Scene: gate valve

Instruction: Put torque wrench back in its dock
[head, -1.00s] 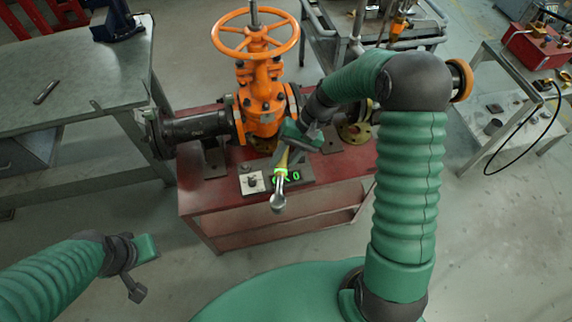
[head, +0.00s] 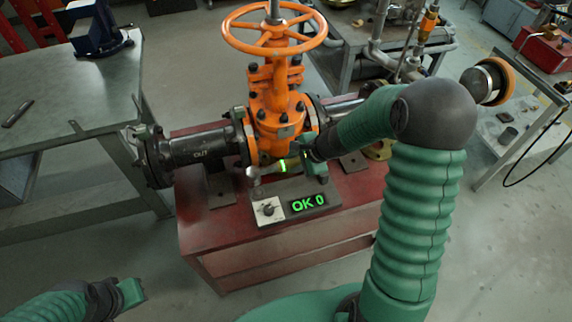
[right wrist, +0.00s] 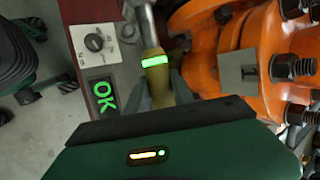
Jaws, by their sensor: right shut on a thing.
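My right gripper (head: 300,165) is shut on the torque wrench (head: 257,172), just in front of the orange valve. The wrench lies nearly level, its metal head pointing left and a green ring glowing on it. In the right wrist view the fingers (right wrist: 158,90) clasp the wrench's yellowish handle (right wrist: 156,75), and its metal shaft runs up out of the frame.
The orange gate valve (head: 275,100) with its handwheel (head: 235,38) and dark pipe (head: 205,147) stands on a red bench (head: 205,235). The valve's flange bolts are close to my right gripper. A grey table (head: 75,90) is at left. The floor in front is clear.

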